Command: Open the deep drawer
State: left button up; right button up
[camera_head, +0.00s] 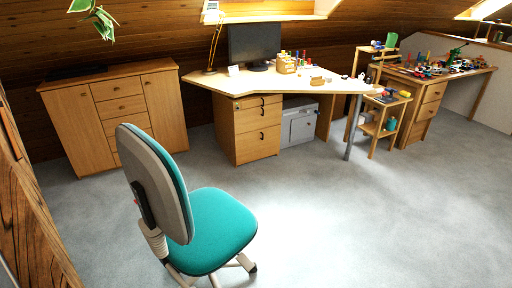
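A wooden drawer pedestal (232,136) stands under the left part of the desk. Its lowest drawer (257,147) has the tallest front and a dark handle, and looks closed. Above it are a middle drawer (257,118) and a thin top drawer (262,101), which also look closed. A sideboard (77,140) at the left has several small drawers (120,107) between two doors. The right-hand table has another stack of drawers (430,108), also closed. Neither of my grippers is in view.
A teal swivel chair (215,228) stands in the foreground, left of centre. The desk (290,84) carries a monitor (252,46), and a grey post (353,128) supports its right side. A small shelf unit (385,125) stands beside it. The carpet (330,215) before the pedestal and at right is clear.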

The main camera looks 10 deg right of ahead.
aim_at(250, 146)
jog(key=i+l+z, duration=0.7)
jog(key=z, duration=0.15)
jog(key=i+l+z, duration=0.3)
jog(key=i, duration=0.3)
jog(key=i+l+z, duration=0.1)
jog(key=i+z, duration=0.15)
jog(key=i, duration=0.4)
